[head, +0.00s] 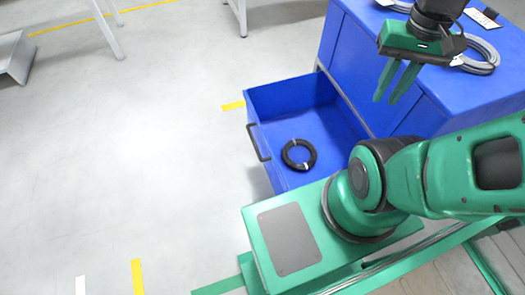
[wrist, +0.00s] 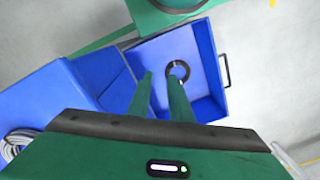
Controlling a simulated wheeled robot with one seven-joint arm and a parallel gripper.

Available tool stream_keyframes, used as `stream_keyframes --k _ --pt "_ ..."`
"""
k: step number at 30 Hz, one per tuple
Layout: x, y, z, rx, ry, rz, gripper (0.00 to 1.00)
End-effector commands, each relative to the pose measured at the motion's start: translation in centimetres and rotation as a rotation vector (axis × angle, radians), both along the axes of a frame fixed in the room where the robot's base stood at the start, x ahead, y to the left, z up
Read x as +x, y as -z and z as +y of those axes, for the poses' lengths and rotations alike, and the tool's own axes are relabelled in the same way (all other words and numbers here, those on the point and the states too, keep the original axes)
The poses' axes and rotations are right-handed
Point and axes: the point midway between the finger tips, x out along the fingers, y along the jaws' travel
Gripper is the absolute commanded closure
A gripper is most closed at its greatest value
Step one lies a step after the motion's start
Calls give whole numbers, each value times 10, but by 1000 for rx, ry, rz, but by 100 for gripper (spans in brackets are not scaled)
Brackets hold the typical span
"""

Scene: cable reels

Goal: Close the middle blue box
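A blue box (head: 330,128) is pulled out like a drawer from a blue cabinet (head: 352,62). Its dark handle (head: 258,142) is on its left front face. A black cable coil (head: 299,155) lies inside. The box also shows in the wrist view (wrist: 208,106), with its handle (wrist: 227,70) on the right. My gripper (head: 386,101) is above the cabinet side, right of the box, pointing down. Its two green fingers are apart with nothing between them; they also show in the wrist view (wrist: 160,76).
Grey cable coils (head: 482,56) lie on the cabinet top, behind my gripper. My green base is close to the near side of the open box. The grey floor (head: 130,150) left of the box is clear. Table legs (head: 106,28) stand at the far left.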

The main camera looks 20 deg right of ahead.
Motion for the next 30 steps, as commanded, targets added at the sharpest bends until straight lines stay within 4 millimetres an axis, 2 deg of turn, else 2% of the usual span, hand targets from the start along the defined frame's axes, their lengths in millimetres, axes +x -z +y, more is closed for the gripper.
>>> stream_keyframes --k 1,2,5,8,14,18,23,30 --pt "0 -2 0 -6 -15 -7 94" --pt "4 -1 0 -10 -34 -2 100" --pt "24 3 1 -32 -133 21 100" --pt "51 10 5 -61 -284 51 100" --pt "110 34 27 -117 -616 113 100" --pt "148 56 53 -148 -853 157 100" --pt "186 88 91 -176 -1128 206 100" --pt "224 149 164 -202 -1546 283 100"
